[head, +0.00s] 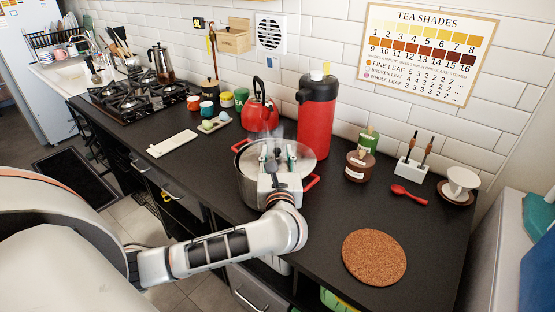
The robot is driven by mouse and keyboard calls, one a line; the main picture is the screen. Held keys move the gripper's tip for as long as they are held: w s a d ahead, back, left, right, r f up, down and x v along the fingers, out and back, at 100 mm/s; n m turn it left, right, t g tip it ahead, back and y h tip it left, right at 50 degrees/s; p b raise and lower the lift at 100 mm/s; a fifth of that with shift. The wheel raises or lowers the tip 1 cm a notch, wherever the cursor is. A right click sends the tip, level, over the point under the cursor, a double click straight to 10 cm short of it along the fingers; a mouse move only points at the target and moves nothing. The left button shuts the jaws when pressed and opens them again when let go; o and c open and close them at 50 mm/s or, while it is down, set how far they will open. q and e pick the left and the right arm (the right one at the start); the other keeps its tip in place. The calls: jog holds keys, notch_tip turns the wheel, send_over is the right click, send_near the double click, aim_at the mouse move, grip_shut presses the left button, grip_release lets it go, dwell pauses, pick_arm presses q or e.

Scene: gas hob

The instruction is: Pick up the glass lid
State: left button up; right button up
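The glass lid (247,158) sits on a steel pot (250,187) with red handles, near the middle of the black counter. Faint steam shows above it. My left gripper (277,152) is right over the lid, its two fingers apart on either side of the lid's middle. It looks open. The gripper and wrist cover much of the lid, and the knob is hard to make out, so I cannot tell whether the fingers touch it. My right gripper is not in view.
A tall red flask (316,120) stands close behind the pot, with a red kettle (260,108) at its back left. A brown jar (360,166) and red spoon (408,194) are to the right. A round cork mat (374,257) lies on clear counter at front right.

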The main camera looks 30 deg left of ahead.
pick_arm(q)
grip_shut()
jog(key=shift+r, duration=0.1)
